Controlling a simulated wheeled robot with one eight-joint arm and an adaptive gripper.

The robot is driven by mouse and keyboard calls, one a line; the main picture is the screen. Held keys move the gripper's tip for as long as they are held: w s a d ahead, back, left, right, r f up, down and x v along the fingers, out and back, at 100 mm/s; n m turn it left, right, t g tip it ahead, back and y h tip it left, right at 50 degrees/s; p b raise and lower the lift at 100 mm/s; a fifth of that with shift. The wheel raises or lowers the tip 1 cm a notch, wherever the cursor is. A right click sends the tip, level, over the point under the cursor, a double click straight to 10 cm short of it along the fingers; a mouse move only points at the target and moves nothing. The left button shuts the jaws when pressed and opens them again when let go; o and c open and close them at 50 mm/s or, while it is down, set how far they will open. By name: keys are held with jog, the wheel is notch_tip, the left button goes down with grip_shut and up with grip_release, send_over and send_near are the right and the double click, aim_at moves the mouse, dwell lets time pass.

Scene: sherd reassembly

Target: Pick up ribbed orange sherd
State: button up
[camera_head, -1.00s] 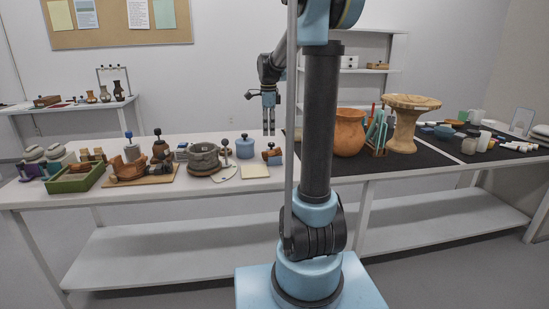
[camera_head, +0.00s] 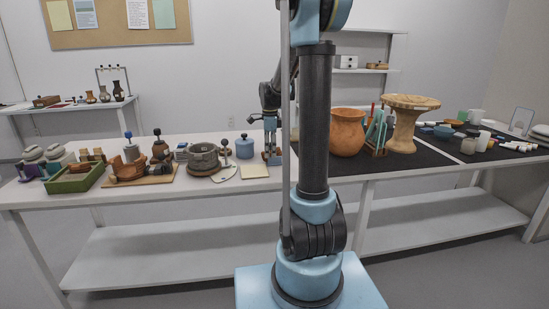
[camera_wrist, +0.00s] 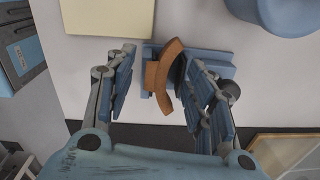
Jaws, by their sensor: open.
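The orange sherd (camera_wrist: 164,78) shows in the wrist view as a curved piece seen from above, resting at a small blue stand (camera_wrist: 212,57). My gripper (camera_wrist: 160,62) is open, with one finger on each side of the sherd and gaps between. Whether the fingers are low enough to flank it closely I cannot tell. In the head view my gripper (camera_head: 270,148) is at the tabletop, just right of the blue lidded jar (camera_head: 244,148), and largely hides the sherd and its stand. Ribs on the sherd are not clear.
A pale yellow square pad (camera_head: 254,171) lies just in front. A terracotta pot (camera_head: 347,133) stands to the right on a black mat (camera_head: 420,156).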

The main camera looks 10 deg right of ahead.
jog(key=c, duration=0.9)
